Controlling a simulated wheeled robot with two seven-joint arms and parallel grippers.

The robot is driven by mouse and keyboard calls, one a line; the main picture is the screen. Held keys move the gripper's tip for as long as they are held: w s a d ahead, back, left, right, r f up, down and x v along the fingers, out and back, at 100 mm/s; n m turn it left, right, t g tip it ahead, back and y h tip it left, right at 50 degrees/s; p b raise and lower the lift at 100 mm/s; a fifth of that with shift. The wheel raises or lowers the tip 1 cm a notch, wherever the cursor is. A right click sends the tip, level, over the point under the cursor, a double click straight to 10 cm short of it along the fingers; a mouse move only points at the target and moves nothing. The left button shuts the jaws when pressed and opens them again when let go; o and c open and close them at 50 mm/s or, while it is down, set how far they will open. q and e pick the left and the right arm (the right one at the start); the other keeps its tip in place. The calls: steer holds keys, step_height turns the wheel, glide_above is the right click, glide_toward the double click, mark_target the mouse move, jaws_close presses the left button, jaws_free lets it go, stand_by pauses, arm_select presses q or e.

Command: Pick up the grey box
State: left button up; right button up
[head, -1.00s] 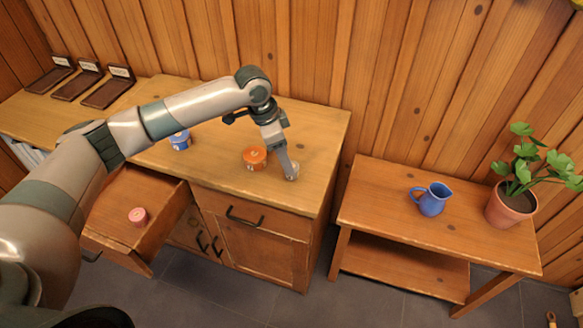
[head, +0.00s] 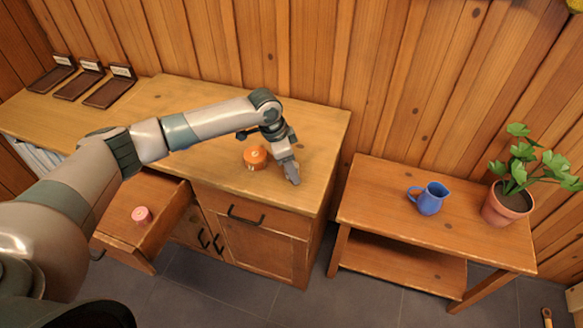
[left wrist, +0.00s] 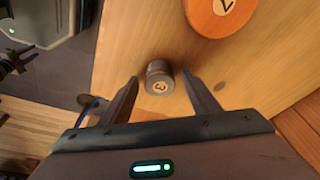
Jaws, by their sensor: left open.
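The grey thing (left wrist: 159,77) in the left wrist view is a small round turned spool, not a box. It has a pale label that reads 3 and stands on the wooden counter. My left gripper (left wrist: 161,82) is open, with one finger on each side of the spool's near part. I cannot tell whether they touch it. In the head view my left gripper (head: 292,178) points down at the counter's right part and hides the grey spool.
An orange spool (head: 255,157) stands close to my left gripper on the counter (head: 320,130). A pink spool (head: 142,215) lies in the open drawer (head: 120,228). A blue jug (head: 431,198) and a potted plant (head: 507,203) stand on the right bench (head: 385,205).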

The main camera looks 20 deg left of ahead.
arm_select(q)
steer(key=shift+f, duration=0.35)
arm_select(e)
steer(key=shift+d+r, duration=0.1)
steer(key=shift+d, duration=0.05)
steer(key=shift+d, duration=0.15)
arm_select(q)
steer(key=shift+c, duration=0.4)
steer(key=c, duration=1.1)
steer(key=shift+o, duration=0.2)
steer(key=shift+w+r, duration=0.1)
steer(key=shift+r, duration=0.05)
